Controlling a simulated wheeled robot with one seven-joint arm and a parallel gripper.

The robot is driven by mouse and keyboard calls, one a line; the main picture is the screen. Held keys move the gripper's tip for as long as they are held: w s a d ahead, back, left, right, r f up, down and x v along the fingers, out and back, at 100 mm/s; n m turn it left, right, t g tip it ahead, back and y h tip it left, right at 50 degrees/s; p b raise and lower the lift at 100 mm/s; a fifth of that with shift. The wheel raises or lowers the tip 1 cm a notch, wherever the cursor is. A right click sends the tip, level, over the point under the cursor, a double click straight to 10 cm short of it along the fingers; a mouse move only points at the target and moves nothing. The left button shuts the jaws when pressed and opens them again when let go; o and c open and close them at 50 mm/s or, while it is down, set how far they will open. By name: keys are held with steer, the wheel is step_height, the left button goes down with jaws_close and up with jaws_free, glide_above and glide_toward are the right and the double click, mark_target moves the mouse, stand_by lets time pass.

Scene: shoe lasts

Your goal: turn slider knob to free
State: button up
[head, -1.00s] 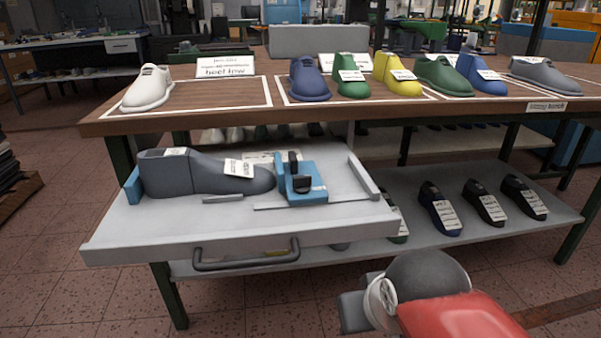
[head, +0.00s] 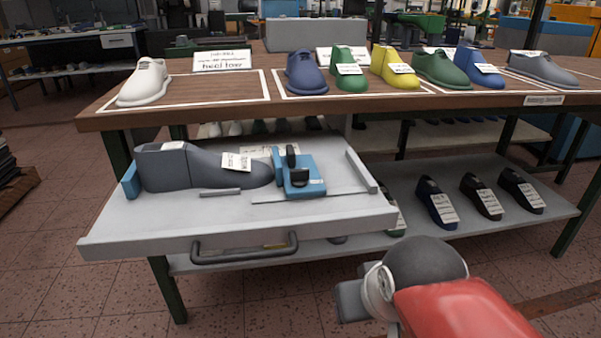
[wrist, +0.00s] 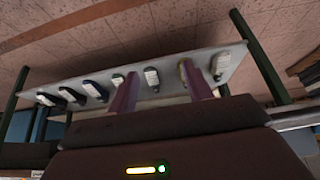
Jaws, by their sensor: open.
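The blue slider (head: 306,187) stands on the pulled-out grey tray in the head view, against the toe of a dark grey shoe last (head: 215,167). A black upright knob (head: 292,160) sits on the slider. I cannot read which setting the knob is at. A blue stop (head: 131,181) is at the last's heel end. My gripper (wrist: 162,90) shows in the wrist view as two purple fingers, open with nothing between them. It is apart from the slider, which I cannot make out in the wrist view.
The grey tray (head: 240,227) has a dark handle (head: 245,250) along its front. Several lasts stand on the wooden bench top (head: 215,92) above. More tagged lasts lie on the lower shelf (head: 420,251), right of the tray. The tiled floor (head: 240,310) in front is clear.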

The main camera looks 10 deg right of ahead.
steer(key=shift+o, duration=0.4)
steer(key=shift+g+y, duration=0.3)
steer(key=shift+g, duration=0.1)
steer(key=w+r+b, duration=0.1)
steer(key=w+r, duration=0.3)
steer(key=w+a+r+b, duration=0.1)
steer(key=w+r+b, duration=0.1)
steer(key=w+r, duration=0.3)
steer(key=w+r+b, duration=0.2)
steer(key=w+r, duration=0.2)
steer(key=shift+w+a+r, duration=0.2)
steer(key=shift+a, duration=0.15)
steer(key=b, duration=0.3)
glide_toward(300, 170)
steer(key=f, duration=0.2)
steer(key=b+x, duration=0.1)
steer(key=x, duration=0.2)
steer(key=b+x, duration=0.2)
steer(key=x, duration=0.2)
steer(key=shift+w+a+r, duration=0.1)
steer(key=shift+w+r, duration=0.1)
steer(key=shift+w, duration=0.2)
steer(key=shift+c, duration=0.2)
steer(key=c, duration=0.9)
